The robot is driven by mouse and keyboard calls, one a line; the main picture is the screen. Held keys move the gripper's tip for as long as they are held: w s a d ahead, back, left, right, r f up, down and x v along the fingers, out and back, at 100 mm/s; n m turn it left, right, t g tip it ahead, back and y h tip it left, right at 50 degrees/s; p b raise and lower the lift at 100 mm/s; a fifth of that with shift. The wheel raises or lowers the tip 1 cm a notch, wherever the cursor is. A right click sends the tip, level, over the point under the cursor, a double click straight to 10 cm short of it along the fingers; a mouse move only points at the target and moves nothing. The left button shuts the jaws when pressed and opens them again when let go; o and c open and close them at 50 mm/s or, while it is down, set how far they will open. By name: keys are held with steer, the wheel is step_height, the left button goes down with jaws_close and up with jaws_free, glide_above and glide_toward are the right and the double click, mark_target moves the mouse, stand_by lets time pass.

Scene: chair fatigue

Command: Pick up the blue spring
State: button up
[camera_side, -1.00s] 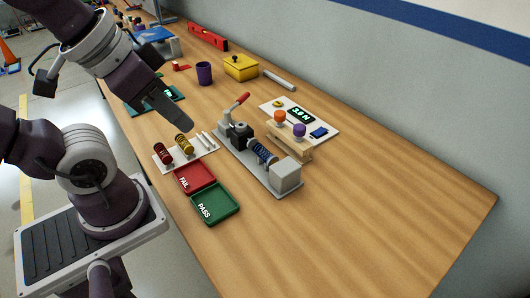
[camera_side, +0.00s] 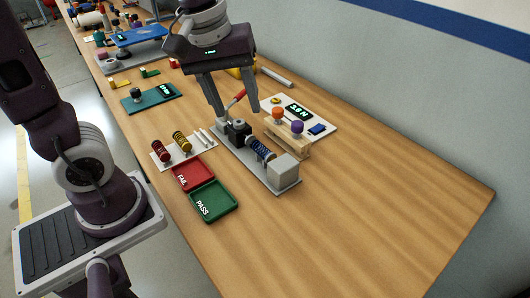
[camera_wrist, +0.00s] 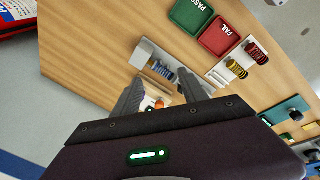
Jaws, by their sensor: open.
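The blue spring (camera_side: 262,151) lies in a grey test fixture (camera_side: 285,188), between a black clamp block (camera_side: 237,133) and a light grey end block (camera_side: 284,168). In the wrist view, the blue spring (camera_wrist: 164,74) shows small, partly crowded by the fixture parts. My gripper (camera_side: 235,106) is open and empty, with fingers pointing down near the fixture's red-handled lever (camera_side: 236,98). It is above and behind the spring, apart from it. In the wrist view, the two fingers (camera_wrist: 162,86) are spread either side of the fixture area.
A red FAIL tray (camera_side: 193,174) and green PASS tray (camera_side: 213,201) lie in front. Dark red (camera_side: 160,150) and yellow (camera_side: 182,141) springs sit on a white rack. The right table is clear.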

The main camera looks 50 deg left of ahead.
mark_target(265, 149)
steer(key=w+f+n+g, duration=0.1)
steer(key=w+f+n, duration=0.1)
steer(key=f, duration=0.1)
steer(key=w+a+f+n, duration=0.1)
steer(key=w+f+n, duration=0.2)
steer(key=w+f+n+g, duration=0.1)
steer(key=w+f+n, duration=0.2)
steer(key=f, duration=0.1)
steer(key=shift+w+a+g, duration=0.1)
steer(key=shift+a+g, duration=0.15)
steer(key=shift+g, duration=0.05)
steer(key=f, duration=0.7)
steer(key=shift+a, duration=0.2)
jaws_close()
